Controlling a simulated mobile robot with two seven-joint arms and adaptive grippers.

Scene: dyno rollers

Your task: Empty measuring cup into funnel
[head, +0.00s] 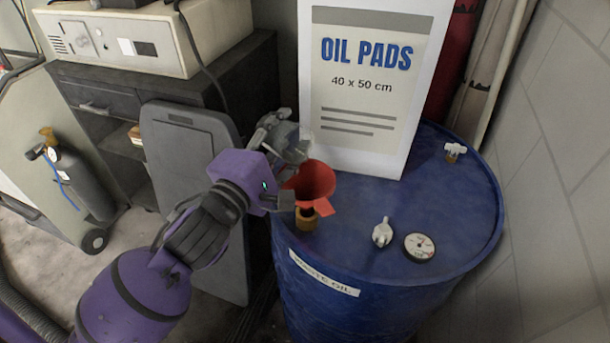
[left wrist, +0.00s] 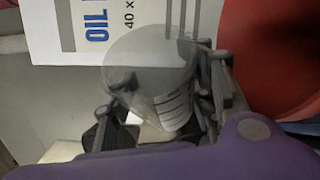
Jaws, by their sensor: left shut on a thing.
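My left gripper (head: 284,160) is shut on a clear grey measuring cup (head: 288,143). The cup is in the air beside the upper left of the red funnel (head: 316,181). In the left wrist view the cup (left wrist: 150,65) sits between the fingers with its printed scale showing, and it looks tilted. I cannot tell whether anything is in it. The funnel stands in a brass-coloured fitting (head: 306,219) on top of the blue waste oil drum (head: 345,265). The funnel (left wrist: 270,60) fills the right side of the left wrist view. My right gripper is not in view.
A white oil pads box (head: 364,130) stands on the drum behind the funnel. A grey valve cap (head: 382,232) and a round gauge (head: 420,246) are on the drum lid. A dark cabinet (head: 200,90) and grey panel (head: 195,170) stand to the left.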

